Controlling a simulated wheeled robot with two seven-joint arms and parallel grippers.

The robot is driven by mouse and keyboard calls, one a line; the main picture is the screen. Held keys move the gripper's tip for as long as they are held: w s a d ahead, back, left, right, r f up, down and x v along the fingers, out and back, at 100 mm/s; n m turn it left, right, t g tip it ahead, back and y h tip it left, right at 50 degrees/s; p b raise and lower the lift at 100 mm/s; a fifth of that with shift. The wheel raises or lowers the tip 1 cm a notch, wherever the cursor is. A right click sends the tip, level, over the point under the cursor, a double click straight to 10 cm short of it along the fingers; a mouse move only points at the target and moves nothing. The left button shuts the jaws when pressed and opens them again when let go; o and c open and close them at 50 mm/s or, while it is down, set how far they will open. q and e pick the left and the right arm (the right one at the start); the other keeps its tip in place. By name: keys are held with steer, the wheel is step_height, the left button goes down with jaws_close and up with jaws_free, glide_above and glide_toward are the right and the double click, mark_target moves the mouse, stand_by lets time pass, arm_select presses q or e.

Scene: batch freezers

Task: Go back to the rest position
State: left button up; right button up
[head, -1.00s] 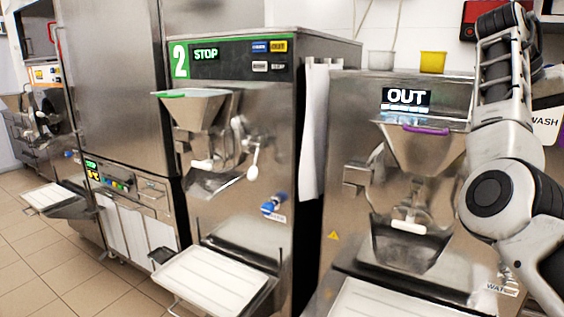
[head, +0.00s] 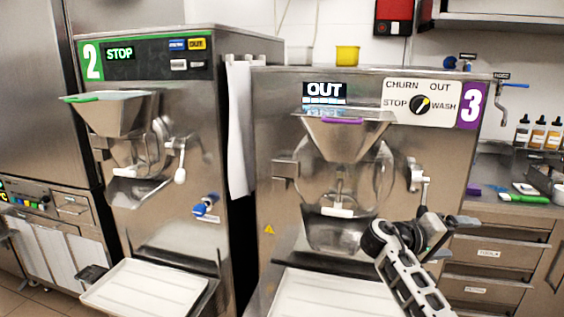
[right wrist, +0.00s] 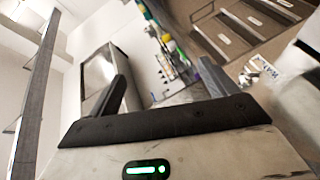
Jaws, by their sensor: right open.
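My right gripper (head: 440,229) is low in front of the right side of freezer 3 (head: 268,160), below its lever handle (head: 420,180). In the right wrist view its two dark fingers (right wrist: 163,65) stand wide apart with nothing between them. The head view does not show whether it touches the machine. Part of my right arm shows at the bottom right of the head view. My left gripper is not in view.
Freezer 3 has an OUT display (head: 325,95) and a mode dial (head: 420,104) pointing toward OUT. Freezer 2 (head: 140,75) shows STOP on its left. White trays (head: 150,287) jut out in front. A drawer counter (head: 500,255) with bottles (head: 538,135) stands right.

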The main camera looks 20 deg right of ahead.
steer(key=w+a+f+n+t+y, duration=0.2)
steer(key=w+a+n+t+y, duration=0.1)
steer(key=w+t, duration=0.3)
steer(key=w+a+f+n+t+y, duration=0.25)
steer(key=w+t, duration=0.25)
steer(key=w, duration=0.3)
steer(key=w+a+r+n+t+y, duration=0.1)
steer(key=w+a+r+t+y, duration=0.25)
steer(key=a, duration=0.25)
steer(key=w+a+r+n+t+y, duration=0.1)
steer(key=w+a+r+t+y, duration=0.1)
steer(key=a+t+y, duration=0.3)
steer(key=s+a+f+g+y, duration=0.1)
steer(key=s+a+f+g, duration=0.1)
steer(key=s+a+f, duration=0.35)
steer(key=s+a+f+g+y, duration=0.1)
steer(key=s+a+f, duration=0.1)
steer(key=s+f, duration=0.55)
steer(key=s+a+f+g+y, duration=0.15)
steer(key=s+a+f, duration=0.25)
steer(key=f, duration=0.4)
steer(key=s+a+f+g, duration=0.1)
steer(key=s+a+f, duration=0.2)
steer(key=s, duration=0.7)
steer(key=s+a+f+g+y, duration=0.1)
steer(key=s+a+f, duration=0.3)
steer(key=s, duration=0.6)
steer(key=shift+s+a+f+m+g, duration=0.15)
steer(key=shift+s+a+m+g, duration=0.2)
steer(key=shift+g, duration=0.45)
